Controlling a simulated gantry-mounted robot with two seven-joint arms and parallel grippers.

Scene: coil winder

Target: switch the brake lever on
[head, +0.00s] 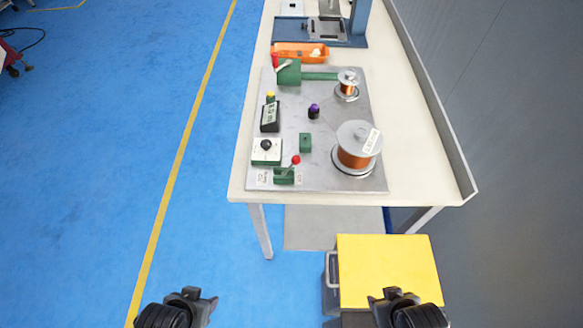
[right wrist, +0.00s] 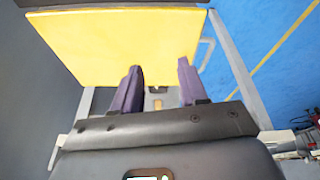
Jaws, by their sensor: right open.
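The brake lever (head: 295,161) has a red ball knob and stands on a small green base (head: 284,176) at the near left corner of the grey plate. Its stem leans to the right, between two small labels too blurred to read. My right gripper (head: 392,294) is at the bottom of the head view, well short of the table. The right wrist view shows its two fingers (right wrist: 159,82) apart and empty. My left gripper (head: 191,293) is at the bottom left, over the blue floor and far from the lever; its fingers are unclear.
The grey plate (head: 325,130) on the white table (head: 240,178) carries a large copper spool (head: 356,148), a small spool (head: 347,84), a knob box (head: 266,151) and a green winder (head: 289,72). A yellow surface (head: 388,270) lies before the table; a wall stands right.

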